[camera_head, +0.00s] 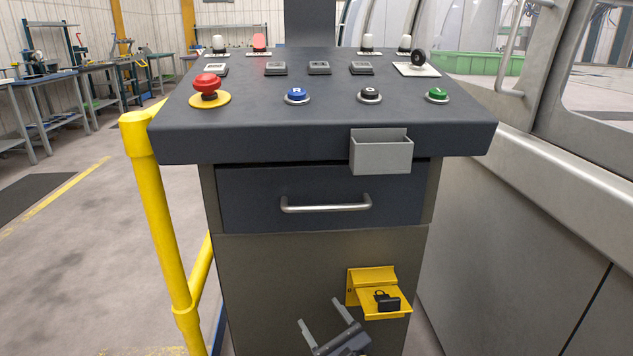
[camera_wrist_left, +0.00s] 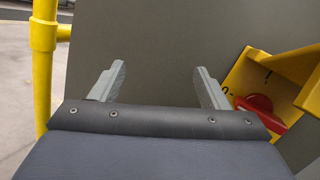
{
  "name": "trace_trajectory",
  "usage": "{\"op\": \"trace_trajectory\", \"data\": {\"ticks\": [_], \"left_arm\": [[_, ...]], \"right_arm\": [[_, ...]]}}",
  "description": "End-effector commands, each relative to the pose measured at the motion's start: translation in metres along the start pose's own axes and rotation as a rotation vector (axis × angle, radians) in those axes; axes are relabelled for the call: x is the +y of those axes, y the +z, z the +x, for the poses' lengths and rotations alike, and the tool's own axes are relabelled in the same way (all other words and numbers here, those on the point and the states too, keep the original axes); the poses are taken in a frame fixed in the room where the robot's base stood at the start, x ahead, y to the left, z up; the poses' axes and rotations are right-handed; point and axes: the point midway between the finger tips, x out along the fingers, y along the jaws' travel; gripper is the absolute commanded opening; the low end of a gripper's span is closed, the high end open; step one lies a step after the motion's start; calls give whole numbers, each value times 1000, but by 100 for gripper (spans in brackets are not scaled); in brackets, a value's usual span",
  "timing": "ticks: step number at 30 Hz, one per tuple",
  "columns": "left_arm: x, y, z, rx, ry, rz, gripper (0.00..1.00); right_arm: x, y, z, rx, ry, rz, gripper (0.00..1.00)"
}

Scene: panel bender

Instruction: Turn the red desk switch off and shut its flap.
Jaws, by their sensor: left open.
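The yellow switch housing (camera_head: 371,276) is on the lower right of the desk's front. Its yellow flap (camera_head: 399,311) stands out from the front, open, with a black padlock-like piece (camera_head: 387,301) on it. In the left wrist view the red switch (camera_wrist_left: 262,108) sits on a yellow plate with marks 0 and I, and the flap (camera_wrist_left: 295,67) sticks out above it. I cannot tell for sure which mark the switch points to. My left gripper (camera_head: 318,312) is open and empty, left of the housing; its fingers (camera_wrist_left: 160,70) touch nothing visible. My right gripper is not in view.
The desk (camera_head: 330,133) carries several buttons, a red mushroom button (camera_head: 208,86) and a grey tray (camera_head: 381,155) on its front edge. A drawer (camera_head: 260,190) with a handle is above the switch. A yellow rail (camera_head: 160,210) stands left; a machine wall (camera_head: 510,240) stands right.

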Motion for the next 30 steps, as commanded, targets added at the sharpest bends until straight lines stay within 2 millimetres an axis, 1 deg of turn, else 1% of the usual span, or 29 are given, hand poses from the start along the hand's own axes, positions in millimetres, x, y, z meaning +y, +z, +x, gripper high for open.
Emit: {"op": "trace_trajectory", "data": {"ticks": [1,2,3,5,6,8,9,11,12,14,15,18,21,24,27,30], "left_arm": [[35,16,23,60,162,-73,69],[56,22,32,95,251,-113,69],[82,30,40,140,366,-169,69],[120,40,47,204,531,-257,69],[144,47,48,244,637,-320,69],[178,56,45,301,791,-418,69],[198,63,41,336,890,-487,69],[225,72,32,385,1032,-595,69],[241,78,24,416,1122,-672,69],[261,88,10,457,1251,-789,69],[273,95,0,482,1330,-871,69],[294,112,-27,534,1511,-1086,69],[306,130,-53,571,1661,-1317,69],[312,146,-78,593,1773,-1547,69],[312,159,-96,600,1841,-1741,69],[310,169,-108,600,1878,-1902,69]], "right_arm": [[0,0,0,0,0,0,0],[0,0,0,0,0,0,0],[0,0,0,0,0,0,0],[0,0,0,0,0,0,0],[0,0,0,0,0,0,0],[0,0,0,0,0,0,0],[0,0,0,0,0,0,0],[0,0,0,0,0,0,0],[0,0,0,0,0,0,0],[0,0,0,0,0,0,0],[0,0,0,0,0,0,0],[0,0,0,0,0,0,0],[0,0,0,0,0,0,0],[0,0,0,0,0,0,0],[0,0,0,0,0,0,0],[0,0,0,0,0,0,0]]}}
